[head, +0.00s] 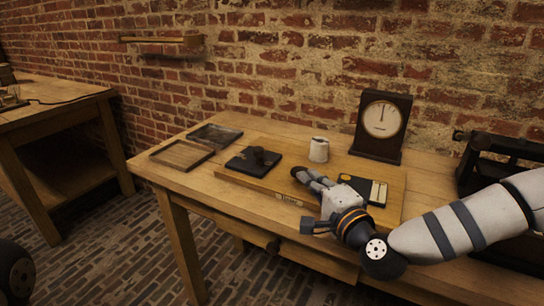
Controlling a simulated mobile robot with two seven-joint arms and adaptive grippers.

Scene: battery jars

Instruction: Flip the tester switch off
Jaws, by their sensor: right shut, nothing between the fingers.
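A wooden board (236,176) lies on the table, with a small label on its front edge. A black block with a dark knob (258,156) sits at its left end. A black plate with a pale panel (378,192) sits toward its right, partly hidden by my right gripper. I cannot tell which part is the tester switch, or its position. A dark upright case with a round white dial (382,119) stands behind the board, its needle about upright. My right gripper (302,176) is shut and empty over the board's middle, pointing left. My left gripper is not in view.
A small pale jar (318,150) stands behind my right gripper. Two shallow trays, one wooden (182,155) and one dark (215,136), lie at the table's left end. A dark apparatus (505,150) stands at the right. A brick wall is close behind.

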